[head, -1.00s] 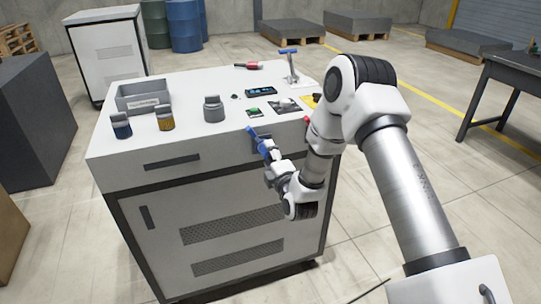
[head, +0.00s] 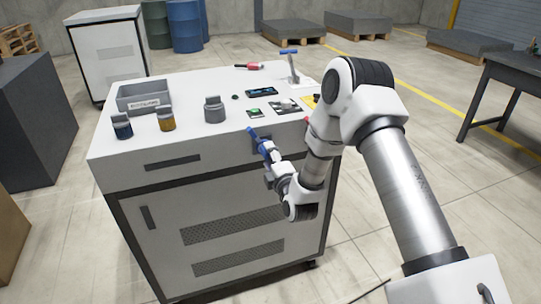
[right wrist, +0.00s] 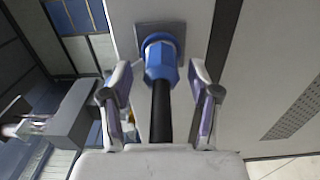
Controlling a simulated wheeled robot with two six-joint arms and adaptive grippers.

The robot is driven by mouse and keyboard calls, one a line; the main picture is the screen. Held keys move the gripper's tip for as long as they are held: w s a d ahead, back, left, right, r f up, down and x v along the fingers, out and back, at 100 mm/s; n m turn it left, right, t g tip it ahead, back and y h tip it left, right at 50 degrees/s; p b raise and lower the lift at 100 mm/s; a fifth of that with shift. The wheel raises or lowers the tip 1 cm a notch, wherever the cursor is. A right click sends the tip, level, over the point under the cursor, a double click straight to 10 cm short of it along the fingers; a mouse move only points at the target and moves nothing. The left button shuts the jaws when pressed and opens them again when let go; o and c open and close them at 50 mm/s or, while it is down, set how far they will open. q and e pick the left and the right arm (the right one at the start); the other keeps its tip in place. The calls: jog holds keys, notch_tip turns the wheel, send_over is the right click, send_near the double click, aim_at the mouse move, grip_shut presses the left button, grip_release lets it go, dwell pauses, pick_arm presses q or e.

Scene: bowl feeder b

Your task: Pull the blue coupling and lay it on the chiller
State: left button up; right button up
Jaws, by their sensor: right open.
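The blue coupling (right wrist: 161,62) sits on a grey square plate (right wrist: 146,34) on a pale panel in the right wrist view, with a black hose running from it towards me. In the head view a white cabinet (head: 165,182), which seems to be the chiller, has small blue parts at its front upper edge, where coupling and fingertips are hard to tell apart. My right gripper (right wrist: 160,86) is open, one finger on each side of the coupling and hose, with gaps showing. It also shows at the cabinet front in the head view (head: 265,149). My left gripper is not in view.
On the cabinet top stand a grey bin (head: 146,97), several lidded jars (head: 214,111), a dark device (head: 261,91), small cards and a blue-topped stand (head: 292,68). Free white surface lies between them. A dark table (head: 500,90) stands at the right.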

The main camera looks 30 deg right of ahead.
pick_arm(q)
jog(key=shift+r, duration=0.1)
pick_arm(e)
jog(key=shift+w+d+r, duration=0.15)
jog(key=shift+w+r, duration=0.25)
jog(key=shift+r, duration=0.2)
grip_shut()
pick_arm(q)
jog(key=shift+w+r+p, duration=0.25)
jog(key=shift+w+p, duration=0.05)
jog(key=shift+p, duration=0.1)
pick_arm(e)
jog(key=shift+s+f, duration=0.25)
jog(key=shift+f, duration=0.15)
jog(key=shift+s+a+f, duration=0.25)
jog(key=shift+s+f, duration=0.1)
jog(key=shift+f, duration=0.15)
jog(key=shift+p+v, duration=0.5)
jog(key=shift+v, duration=0.65)
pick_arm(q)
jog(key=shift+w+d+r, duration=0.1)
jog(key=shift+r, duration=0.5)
pick_arm(e)
jog(key=shift+s+a+f, duration=0.1)
jog(key=shift+s, duration=0.6)
pick_arm(q)
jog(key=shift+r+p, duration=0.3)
jog(key=shift+p, duration=0.2)
pick_arm(e)
jog(key=shift+v, duration=1.15)
